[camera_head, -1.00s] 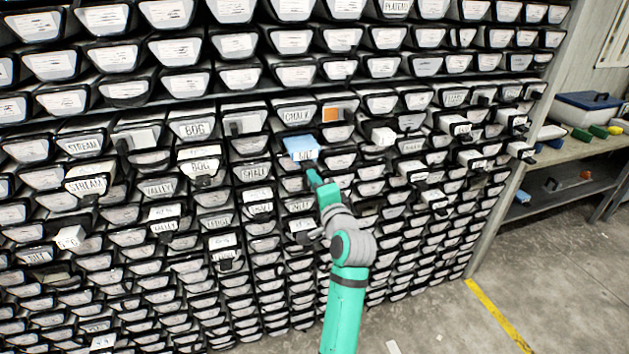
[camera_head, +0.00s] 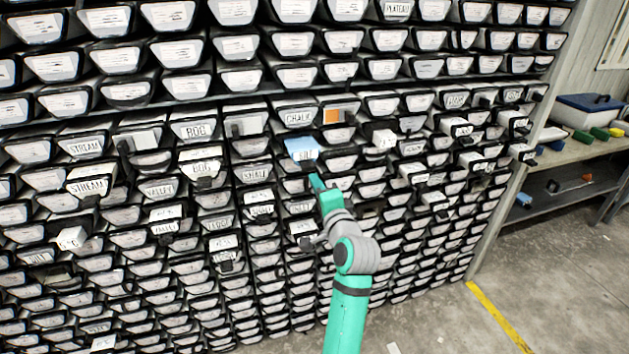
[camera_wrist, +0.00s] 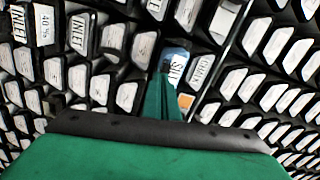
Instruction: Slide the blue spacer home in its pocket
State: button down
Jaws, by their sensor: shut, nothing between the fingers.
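The blue spacer (camera_head: 302,149) sits in a pocket near the middle of the rack, below the pocket marked CHALK. Its blue face carries a dark-lettered label, hard to read in full. It appears to stand out from the rack front; how deep it sits I cannot tell. In the wrist view the blue spacer (camera_wrist: 176,57) shows just past my fingers, which hide part of it. My gripper (camera_head: 315,178) is shut and empty, just below the spacer in the head view. Its green fingers also show in the wrist view (camera_wrist: 164,84). Contact with the spacer cannot be made out.
An orange piece (camera_head: 331,116) shows in the pocket up and right of the spacer. Several white blocks, such as one at right (camera_head: 384,138), jut from the rack front. A shelf (camera_head: 570,150) with a blue-lidded box (camera_head: 590,102) stands right. Open floor lies front right.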

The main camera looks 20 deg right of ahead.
jog(key=s, duration=1.1)
jog(key=s+a+f+n+g+h, duration=0.1)
jog(key=s+a+f+n, duration=0.15)
jog(key=s+f, duration=0.5)
jog(key=s+a+f+n+h, duration=0.1)
jog(key=s+a+f, duration=0.25)
jog(key=f, duration=0.65)
jog(key=s+a+f+n+g+h, duration=0.1)
jog(key=s+a+f+n, duration=0.15)
jog(key=s+f, duration=0.45)
jog(key=s+a+f+n+y, duration=0.1)
jog(key=s+a+n, duration=0.4)
jog(key=s, duration=0.8)
jog(key=s+a+f+n+y, duration=0.1)
jog(key=s+a+n, duration=0.3)
jog(key=s, duration=0.8)
jog(key=shift+s+a+f+n+g, duration=0.3)
jog(key=shift+s+a+f+n, duration=0.15)
jog(key=shift+a, duration=0.45)
